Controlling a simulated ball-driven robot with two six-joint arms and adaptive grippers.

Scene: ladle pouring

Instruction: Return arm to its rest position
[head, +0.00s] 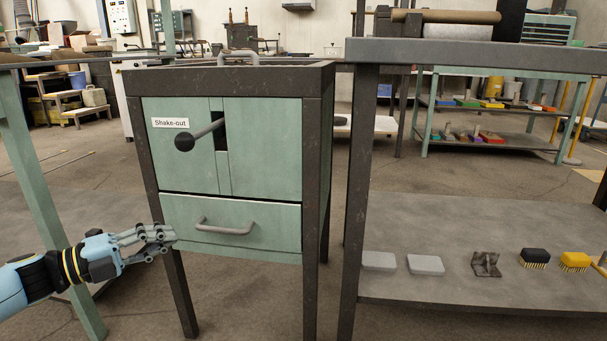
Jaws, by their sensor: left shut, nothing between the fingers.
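My left gripper (160,238) comes in from the lower left on a light-blue and black arm. Its fingers are shut and empty. It is in front of the lower left of a green cabinet (262,150) with a dark frame, near the left end of its drawer (270,222); I cannot tell whether it touches. The drawer has a grey bar handle (225,228) and looks closed. Above it, a lever with a black knob (185,142) sticks out of a slot beside a "Shake-out" label (170,122). My right gripper is not in view.
A dark table (470,53) stands on the right. Its lower shelf (440,230) holds two grey blocks (379,261), a dark metal piece (486,264) and two brushes (535,258). A green table leg (45,200) stands on the left, close to my arm. Open floor shows below the gripper.

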